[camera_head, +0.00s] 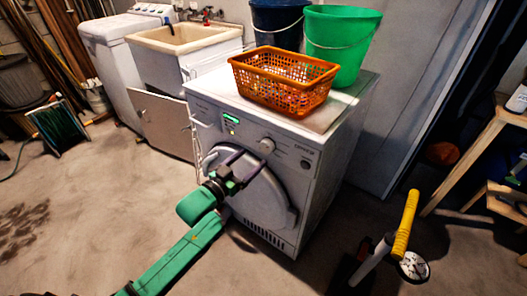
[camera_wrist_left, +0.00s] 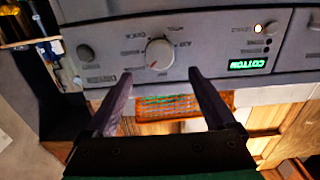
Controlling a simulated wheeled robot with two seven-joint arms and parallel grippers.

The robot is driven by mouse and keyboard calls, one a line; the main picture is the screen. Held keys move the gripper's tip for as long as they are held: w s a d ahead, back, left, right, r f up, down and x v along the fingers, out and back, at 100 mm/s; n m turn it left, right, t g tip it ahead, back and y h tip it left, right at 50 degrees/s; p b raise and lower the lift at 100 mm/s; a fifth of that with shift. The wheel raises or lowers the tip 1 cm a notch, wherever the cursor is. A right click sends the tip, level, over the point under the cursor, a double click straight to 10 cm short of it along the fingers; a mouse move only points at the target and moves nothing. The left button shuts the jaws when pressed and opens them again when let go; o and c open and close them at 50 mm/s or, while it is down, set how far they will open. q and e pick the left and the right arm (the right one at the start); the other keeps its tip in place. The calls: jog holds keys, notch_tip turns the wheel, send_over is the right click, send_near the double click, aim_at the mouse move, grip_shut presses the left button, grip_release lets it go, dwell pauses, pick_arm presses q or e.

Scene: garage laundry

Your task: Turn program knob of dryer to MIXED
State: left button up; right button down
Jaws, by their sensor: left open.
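The white dryer (camera_head: 325,165) stands mid-picture in the head view. Its round program knob (camera_head: 267,146) sits on the upper front panel, right of the lit green display (camera_head: 231,118). In the left wrist view the panel appears upside down. I see no finger clearly touching the knob. My right gripper is not in view.
An orange basket (camera_head: 285,80) and a green bucket (camera_head: 342,45) stand on the dryer, with a dark blue bucket (camera_head: 277,22) behind. A sink (camera_head: 187,38) is at the left. A yellow-handled object (camera_head: 405,225) is at the right front.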

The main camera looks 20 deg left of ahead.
aim_at(265, 147)
pick_arm(q)
jog(key=x, duration=0.6)
jog(key=shift+w, duration=0.2)
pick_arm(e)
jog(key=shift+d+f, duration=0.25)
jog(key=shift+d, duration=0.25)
pick_arm(q)
jog(key=shift+c, duration=0.2)
jog(key=c, duration=1.3)
